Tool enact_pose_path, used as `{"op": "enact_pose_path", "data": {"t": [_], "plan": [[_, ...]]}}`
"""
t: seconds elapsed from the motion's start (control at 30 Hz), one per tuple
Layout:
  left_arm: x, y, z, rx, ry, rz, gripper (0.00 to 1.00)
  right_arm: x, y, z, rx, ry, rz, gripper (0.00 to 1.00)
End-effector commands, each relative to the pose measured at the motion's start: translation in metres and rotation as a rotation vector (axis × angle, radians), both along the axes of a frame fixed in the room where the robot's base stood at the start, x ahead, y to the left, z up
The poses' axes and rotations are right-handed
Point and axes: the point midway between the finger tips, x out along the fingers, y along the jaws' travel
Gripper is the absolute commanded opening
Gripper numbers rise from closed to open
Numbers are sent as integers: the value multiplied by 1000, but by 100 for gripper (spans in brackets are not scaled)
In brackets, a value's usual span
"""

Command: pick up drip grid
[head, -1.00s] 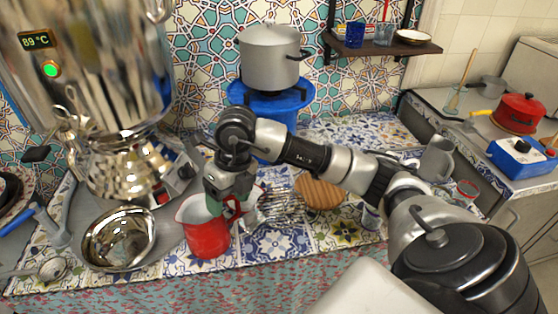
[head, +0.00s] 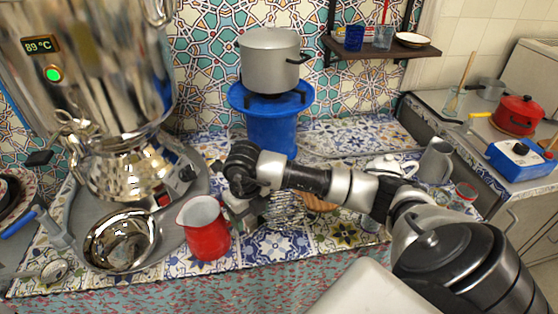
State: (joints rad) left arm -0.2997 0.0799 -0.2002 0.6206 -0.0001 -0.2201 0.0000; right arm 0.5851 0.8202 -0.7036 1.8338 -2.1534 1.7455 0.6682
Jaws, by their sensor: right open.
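A wire rack of thin metal bars (head: 284,207), which looks like the drip grid, lies on the tiled counter to the right of the red jug. My right arm covers its back part. My right gripper (head: 247,222) is low over the counter, between the red jug (head: 206,232) and the rack. It is open, at the rack's left end. I cannot tell whether its fingers touch the rack. My left gripper is not in view.
The samovar (head: 100,80) stands at left, with a shiny metal bowl (head: 121,240) in front. A blue stand (head: 270,130) bears a grey pot (head: 270,58) behind my arm. A round wooden board (head: 318,203) is partly hidden. Tiles at the front right are clear.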

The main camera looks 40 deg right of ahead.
Motion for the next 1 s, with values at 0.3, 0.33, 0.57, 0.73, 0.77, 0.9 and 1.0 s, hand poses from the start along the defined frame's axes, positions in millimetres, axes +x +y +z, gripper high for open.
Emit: {"op": "enact_pose_path", "data": {"t": [0.3,0.33,0.57,0.73,0.77,0.9,1.0], "plan": [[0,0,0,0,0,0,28,0,0,-10,0,-1,1,66],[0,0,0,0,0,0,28,0,0,-10,0,-1,1,64],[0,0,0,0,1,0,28,0,0,-9,0,-1,1,29],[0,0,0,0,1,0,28,0,0,-9,0,-1,1,3],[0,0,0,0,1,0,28,0,0,-9,0,-1,1,0],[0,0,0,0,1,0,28,0,0,-9,-1,-1,1,0],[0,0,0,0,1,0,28,0,0,-9,-1,-1,1,0]]}}
